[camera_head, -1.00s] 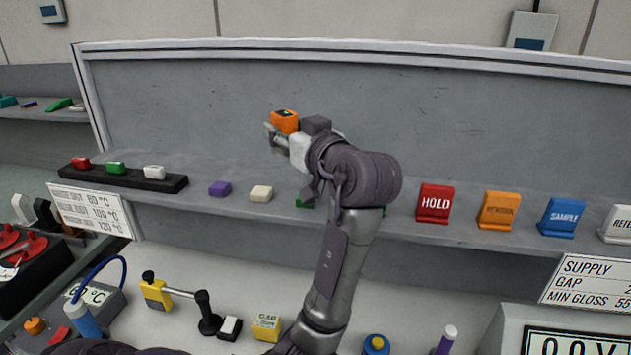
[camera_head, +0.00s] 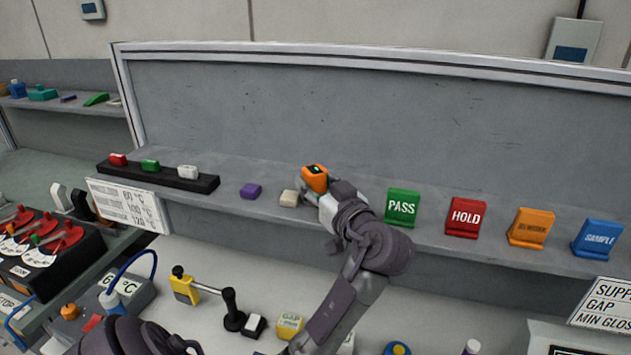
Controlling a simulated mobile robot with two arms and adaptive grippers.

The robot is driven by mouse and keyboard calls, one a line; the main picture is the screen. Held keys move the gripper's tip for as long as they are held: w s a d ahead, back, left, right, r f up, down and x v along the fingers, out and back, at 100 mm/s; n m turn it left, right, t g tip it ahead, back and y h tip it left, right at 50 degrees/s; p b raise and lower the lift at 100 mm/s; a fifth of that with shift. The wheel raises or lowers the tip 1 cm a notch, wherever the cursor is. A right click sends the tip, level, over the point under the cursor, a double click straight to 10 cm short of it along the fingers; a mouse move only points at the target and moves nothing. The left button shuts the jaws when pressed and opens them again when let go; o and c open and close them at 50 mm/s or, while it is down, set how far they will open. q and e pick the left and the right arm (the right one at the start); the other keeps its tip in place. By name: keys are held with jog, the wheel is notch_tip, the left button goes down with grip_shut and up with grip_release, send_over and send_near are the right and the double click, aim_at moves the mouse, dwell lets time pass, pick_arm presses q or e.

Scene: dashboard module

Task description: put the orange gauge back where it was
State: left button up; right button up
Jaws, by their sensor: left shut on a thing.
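The orange gauge (camera_head: 314,178) is a small orange block with a dark face. My left gripper (camera_head: 312,190) is shut on it and holds it at the grey shelf (camera_head: 232,207), just right of a cream block (camera_head: 289,198). Whether the gauge touches the shelf I cannot tell. The gripper's fingers are mostly hidden behind the gauge and the wrist. My right gripper is not in view.
A purple block (camera_head: 250,191) and a black rack (camera_head: 150,178) with red, green and white blocks stand to the left on the shelf. The green PASS sign (camera_head: 402,207) and red HOLD sign (camera_head: 465,217) stand close on the right. Shelf between cream and purple blocks is bare.

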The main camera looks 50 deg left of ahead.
pick_arm(q)
jog(key=shift+f, duration=0.15)
jog(key=o, duration=1.1)
jog(key=shift+o, duration=0.5)
jog(key=shift+d, duration=0.1)
